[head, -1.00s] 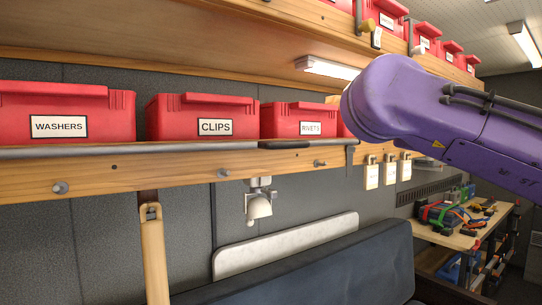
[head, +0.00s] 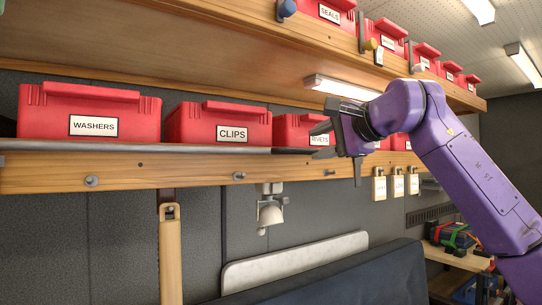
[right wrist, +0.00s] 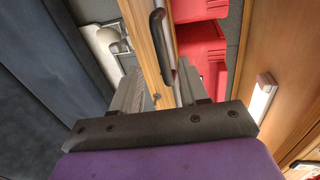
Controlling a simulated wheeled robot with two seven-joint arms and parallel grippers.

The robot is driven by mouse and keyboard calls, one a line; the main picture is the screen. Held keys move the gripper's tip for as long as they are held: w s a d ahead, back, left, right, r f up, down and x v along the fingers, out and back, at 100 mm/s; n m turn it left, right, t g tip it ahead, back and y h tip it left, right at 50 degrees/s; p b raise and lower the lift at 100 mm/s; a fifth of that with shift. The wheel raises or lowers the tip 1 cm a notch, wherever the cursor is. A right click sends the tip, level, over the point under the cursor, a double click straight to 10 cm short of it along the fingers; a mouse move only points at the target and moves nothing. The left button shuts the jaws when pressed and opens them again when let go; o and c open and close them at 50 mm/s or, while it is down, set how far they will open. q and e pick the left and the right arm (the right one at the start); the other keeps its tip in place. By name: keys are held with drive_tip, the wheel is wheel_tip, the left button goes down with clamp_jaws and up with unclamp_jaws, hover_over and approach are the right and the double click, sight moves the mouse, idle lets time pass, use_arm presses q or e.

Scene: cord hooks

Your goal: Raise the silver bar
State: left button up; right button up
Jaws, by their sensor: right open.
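The silver bar (head: 130,149) runs level along the front edge of the lower shelf, in front of the red boxes. In the right wrist view a thin silver strip (right wrist: 176,45) lies between the wooden lip and the boxes. My right gripper (head: 317,140) is near the bar's right part, its fingers pointing left, open and empty. In the right wrist view its two fingers (right wrist: 156,90) stand apart, with the wooden lip and a dark curved piece (right wrist: 158,35) showing between them. Whether a finger touches the bar cannot be told. My left gripper is out of view.
Red boxes labelled WASHERS (head: 90,112), CLIPS (head: 218,125) and RIVETS (head: 300,130) stand behind the bar. The wooden upper shelf (head: 200,55) hangs above. Tags (head: 397,184) hang below the lower shelf at right. A dark padded seat (head: 350,275) lies below.

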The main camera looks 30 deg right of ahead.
sight(302, 150)
drive_tip(key=p+x, duration=0.1)
drive_tip(key=x, duration=0.2)
drive_tip(key=p+x, duration=0.1)
drive_tip(key=x, duration=0.2)
drive_tip(key=p+x, duration=0.1)
drive_tip(key=x, duration=0.2)
drive_tip(key=shift+w+d+r, duration=0.15)
drive_tip(key=shift+w+d, duration=0.1)
drive_tip(key=shift+w, duration=0.55)
drive_tip(key=shift+f, duration=0.25)
clamp_jaws()
